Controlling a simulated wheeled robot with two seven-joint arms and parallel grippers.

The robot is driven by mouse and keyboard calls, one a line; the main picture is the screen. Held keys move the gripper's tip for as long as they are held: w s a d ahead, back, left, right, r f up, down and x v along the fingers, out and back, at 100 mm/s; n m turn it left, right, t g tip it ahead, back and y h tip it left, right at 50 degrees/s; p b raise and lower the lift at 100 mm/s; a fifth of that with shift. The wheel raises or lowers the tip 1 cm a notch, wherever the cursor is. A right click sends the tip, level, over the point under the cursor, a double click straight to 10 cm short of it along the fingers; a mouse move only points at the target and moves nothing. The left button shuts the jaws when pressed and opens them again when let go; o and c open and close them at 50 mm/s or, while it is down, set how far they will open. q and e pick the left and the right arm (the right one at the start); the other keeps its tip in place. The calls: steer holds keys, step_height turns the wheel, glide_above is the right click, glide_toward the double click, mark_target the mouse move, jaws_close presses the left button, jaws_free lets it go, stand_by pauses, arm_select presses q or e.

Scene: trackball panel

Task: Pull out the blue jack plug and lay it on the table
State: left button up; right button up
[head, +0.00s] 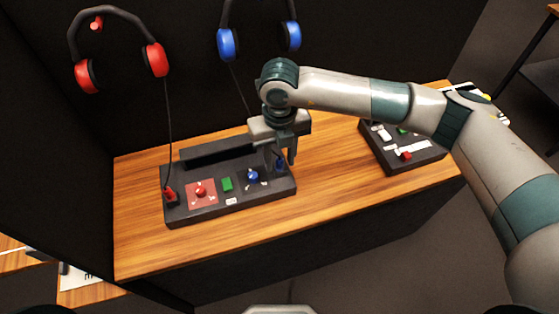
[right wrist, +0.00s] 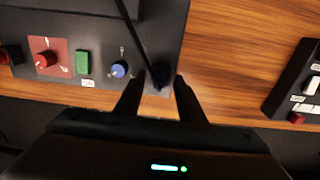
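The blue jack plug (head: 280,165) stands in the right end of the near control panel (head: 235,205), and a dark cord runs up from it. In the right wrist view the plug (right wrist: 160,80) looks dark and sits between my fingertips. My right gripper (head: 282,155) is over that end of the panel, pointing down. Its two fingers (right wrist: 158,88) are apart, one on each side of the plug, with visible gaps. In the head view the gripper partly hides the plug. The wooden table (head: 330,205) carries the panel. My left gripper is out of view.
The panel also holds a red plug (head: 170,194), a red knob (head: 201,190), a green button (head: 227,184) and a blue knob (head: 252,175). Blue headphones (head: 227,44) and red headphones (head: 84,76) hang behind. A second panel (head: 400,155) stands right; bare wood lies between the panels.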

mark_target(280, 157)
steer(key=shift+b, duration=0.4)
stand_by(0.3)
jaws_close()
steer(key=shift+r, duration=0.15)
steer(key=shift+r+p, duration=1.25)
steer(key=shift+r, duration=1.6)
